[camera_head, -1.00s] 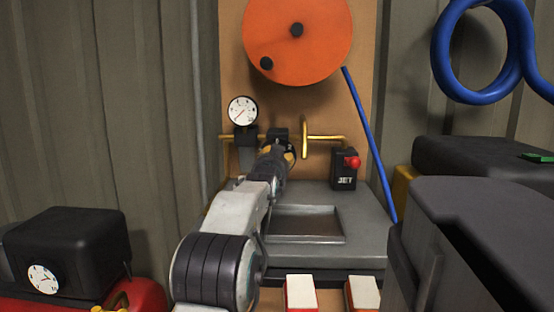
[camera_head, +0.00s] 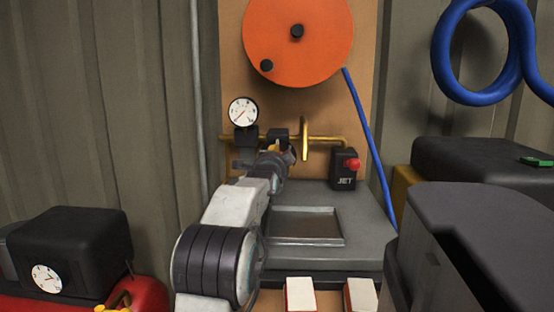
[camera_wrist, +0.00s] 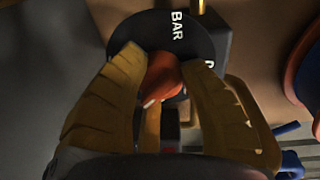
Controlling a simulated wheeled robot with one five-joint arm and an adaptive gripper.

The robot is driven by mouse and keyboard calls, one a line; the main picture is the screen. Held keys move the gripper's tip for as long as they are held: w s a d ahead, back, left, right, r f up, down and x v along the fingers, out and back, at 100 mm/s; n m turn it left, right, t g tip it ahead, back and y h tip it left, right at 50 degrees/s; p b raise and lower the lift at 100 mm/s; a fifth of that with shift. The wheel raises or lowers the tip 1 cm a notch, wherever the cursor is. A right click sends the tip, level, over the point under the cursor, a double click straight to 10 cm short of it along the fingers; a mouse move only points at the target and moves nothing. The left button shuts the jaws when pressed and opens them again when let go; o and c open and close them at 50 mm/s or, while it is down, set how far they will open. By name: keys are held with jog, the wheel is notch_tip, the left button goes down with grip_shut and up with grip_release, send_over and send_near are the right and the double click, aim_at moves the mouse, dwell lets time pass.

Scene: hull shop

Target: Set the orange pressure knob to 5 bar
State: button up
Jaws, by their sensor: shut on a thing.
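The orange pressure knob (camera_wrist: 163,78) shows in the wrist view between the two yellow-brown fingers of my gripper (camera_wrist: 165,95). A pale mark shows on its lower edge. Behind it is a dark round dial plate (camera_wrist: 160,35) with white "BAR" lettering; the numbers are hidden or cut off. My gripper is shut on the knob. In the head view my gripper (camera_head: 280,152) reaches the black regulator block on the brass pipe and hides the knob. A round white gauge (camera_head: 243,112) with a red needle stands just left of and above it.
A black JET box (camera_head: 343,172) with a red knob is right of my gripper. An orange reel (camera_head: 298,40) hangs above. A grey bench with a shallow tray (camera_head: 305,210) lies below.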

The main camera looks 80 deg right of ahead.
jog(key=shift+s+r, duration=0.1)
jog(key=shift+r, duration=0.25)
jog(key=o, duration=1.2)
jog(key=shift+f, duration=0.3)
jog(key=shift+a, duration=0.1)
jog(key=shift+a+r, duration=0.2)
jog(key=shift+a, duration=2.75)
jog(key=shift+a+r, duration=0.2)
jog(key=shift+a, duration=2.75)
jog(key=shift+o, duration=0.3)
